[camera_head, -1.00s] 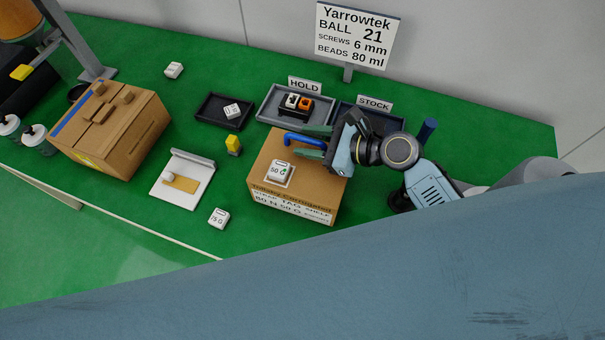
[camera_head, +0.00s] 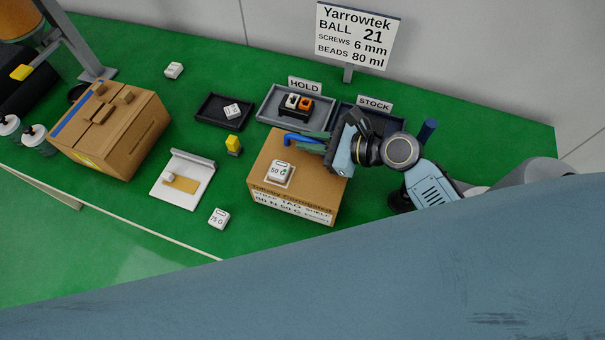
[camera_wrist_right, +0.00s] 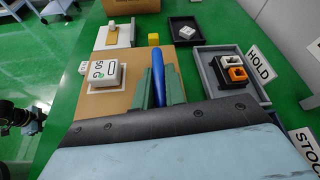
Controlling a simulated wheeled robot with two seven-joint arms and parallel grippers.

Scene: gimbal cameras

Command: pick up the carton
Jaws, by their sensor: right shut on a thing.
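The carton (camera_head: 294,195) is a brown cardboard box with printed text on its front side, standing on the green bench right of centre. A white block marked 50 G (camera_head: 279,172) sits on its top, and the block also shows in the right wrist view (camera_wrist_right: 106,74). A blue handle (camera_head: 301,138) stands along the carton's back edge. My right gripper (camera_head: 312,143) comes from the right over the carton top. Its green fingers are shut on the blue handle, which shows between them in the right wrist view (camera_wrist_right: 157,80). My left gripper is not in view.
Another brown carton (camera_head: 113,128) stands at the left. Behind are a black tray (camera_head: 209,106), the HOLD tray (camera_head: 268,103) and the STOCK tray (camera_head: 345,110).

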